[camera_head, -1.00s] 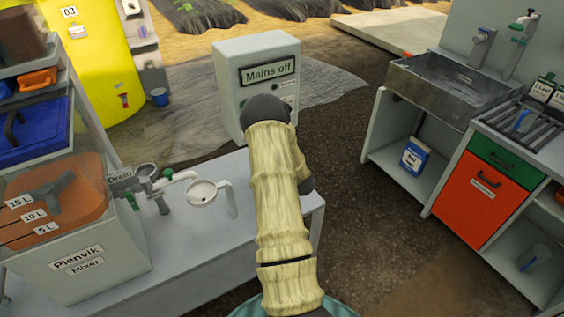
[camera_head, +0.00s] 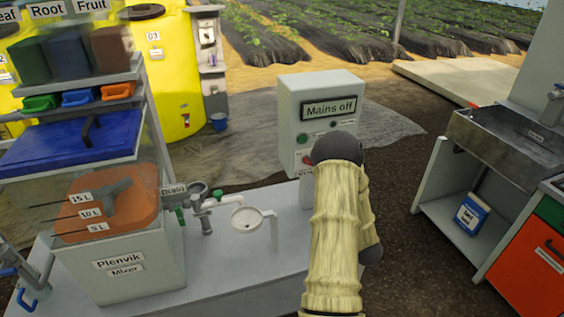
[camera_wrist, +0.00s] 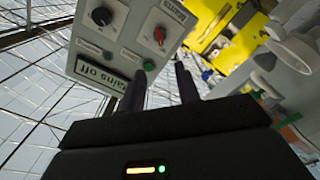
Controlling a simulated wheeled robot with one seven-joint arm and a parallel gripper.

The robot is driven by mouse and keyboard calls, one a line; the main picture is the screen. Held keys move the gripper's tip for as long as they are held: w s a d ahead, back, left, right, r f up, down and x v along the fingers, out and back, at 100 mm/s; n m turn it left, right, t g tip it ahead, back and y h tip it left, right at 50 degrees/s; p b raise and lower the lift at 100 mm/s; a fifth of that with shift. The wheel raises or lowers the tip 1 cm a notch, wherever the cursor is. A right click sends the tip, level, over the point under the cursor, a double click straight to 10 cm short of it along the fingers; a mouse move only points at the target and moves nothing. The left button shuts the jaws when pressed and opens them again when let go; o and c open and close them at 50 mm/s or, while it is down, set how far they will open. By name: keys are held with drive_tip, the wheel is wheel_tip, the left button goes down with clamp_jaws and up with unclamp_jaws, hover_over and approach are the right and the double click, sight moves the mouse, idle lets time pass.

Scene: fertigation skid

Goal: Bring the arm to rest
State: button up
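My gripper (camera_wrist: 162,80) shows in the wrist view with its two dark fingers apart and nothing between them. The fingers point toward the grey control box (camera_wrist: 125,40), which appears upside down there with a red switch (camera_wrist: 160,36), a black knob (camera_wrist: 102,16) and a green button (camera_wrist: 149,65). I cannot tell whether a finger touches the box. In the head view my arm, in a tan sleeve, reaches up in front of the right of the bench, and my gripper is hidden behind it. The box (camera_head: 290,105) stands just beyond, its display reading "Mains off".
The mixer tank (camera_head: 125,265) stands on the bench at left, with a drain valve (camera_head: 207,225) and a white round strainer (camera_head: 247,220) beside it. A metal sink (camera_head: 500,140) and an orange cabinet (camera_head: 535,270) stand at right. Dark open floor lies between.

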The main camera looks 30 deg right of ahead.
drive_tip(key=w+a+r+m+g+y+p, duration=0.1)
drive_tip(key=w+a+r+m+g+p, duration=0.2)
drive_tip(key=a, duration=0.4)
drive_tip(key=w+a+r+m+g+p, duration=0.15)
drive_tip(key=a+r+g, duration=0.25)
drive_tip(key=a, duration=0.4)
drive_tip(key=s+a+r+m+g+y+p, duration=0.1)
drive_tip(key=s+a+r+g, duration=0.2)
drive_tip(key=s+a, duration=0.5)
drive_tip(key=s+a+r+m+g+y+p, duration=0.1)
drive_tip(key=s+a+r+g+y, duration=0.1)
drive_tip(key=s+a, duration=0.6)
drive_tip(key=a+r+g, duration=0.1)
drive_tip(key=a+g, duration=0.1)
drive_tip(key=a, duration=0.2)
drive_tip(key=shift+r+g, duration=0.3)
drive_tip(key=shift+g, duration=0.1)
